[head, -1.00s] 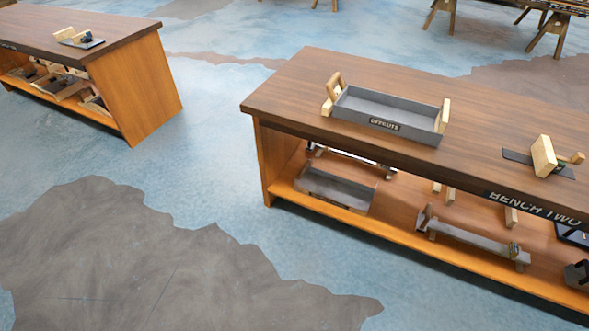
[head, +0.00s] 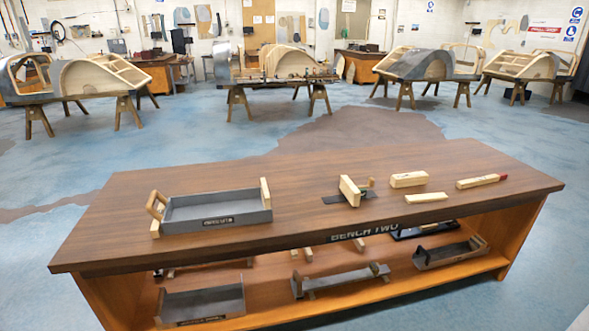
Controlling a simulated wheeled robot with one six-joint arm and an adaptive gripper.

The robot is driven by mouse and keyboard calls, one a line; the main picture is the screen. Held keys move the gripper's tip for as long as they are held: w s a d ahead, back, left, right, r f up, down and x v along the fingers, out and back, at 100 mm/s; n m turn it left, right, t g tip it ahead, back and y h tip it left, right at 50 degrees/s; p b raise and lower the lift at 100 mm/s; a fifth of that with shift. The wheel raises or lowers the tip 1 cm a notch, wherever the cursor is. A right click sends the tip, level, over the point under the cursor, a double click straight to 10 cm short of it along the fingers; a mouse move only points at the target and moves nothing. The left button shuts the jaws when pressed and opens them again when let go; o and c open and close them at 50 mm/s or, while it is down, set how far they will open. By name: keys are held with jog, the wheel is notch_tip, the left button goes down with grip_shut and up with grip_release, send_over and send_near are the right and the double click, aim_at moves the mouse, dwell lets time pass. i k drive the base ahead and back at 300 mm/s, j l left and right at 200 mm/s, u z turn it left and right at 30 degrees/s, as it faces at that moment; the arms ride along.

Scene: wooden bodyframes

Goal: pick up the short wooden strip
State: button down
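A short, flat, pale wooden strip (head: 426,197) lies on the top of the bench marked BENCH TWO (head: 290,188), near its front edge and right of the middle. A thicker pale wooden block (head: 409,179) lies just behind it, apart from it. A longer pale piece with a red end (head: 481,181) lies to the right. My gripper is not in view.
A grey tray with wooden ends (head: 190,222) is on the bench's left. A wooden-headed tool (head: 350,190) on a dark plate stands left of the strip. The lower shelf (head: 345,297) holds grey trays and tools. Wooden bodyframes on trestles stand behind.

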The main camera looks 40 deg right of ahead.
aim_at(423, 198)
jog(key=z, duration=1.8)
jog(key=l+u, duration=0.15)
jog(key=u, duration=0.2)
jog(key=i+l+u, duration=0.1)
jog(key=u, duration=0.25)
jog(key=i+l+u, duration=0.1)
jog(key=l+u, duration=0.2)
jog(key=l, duration=0.75)
jog(key=l+u, duration=0.35)
jog(key=l, duration=1.95)
jog(key=l+u, duration=0.1)
jog(key=l, duration=1.2)
jog(key=i+l, duration=0.2)
jog(key=l, duration=0.25)
jog(key=i, duration=0.4)
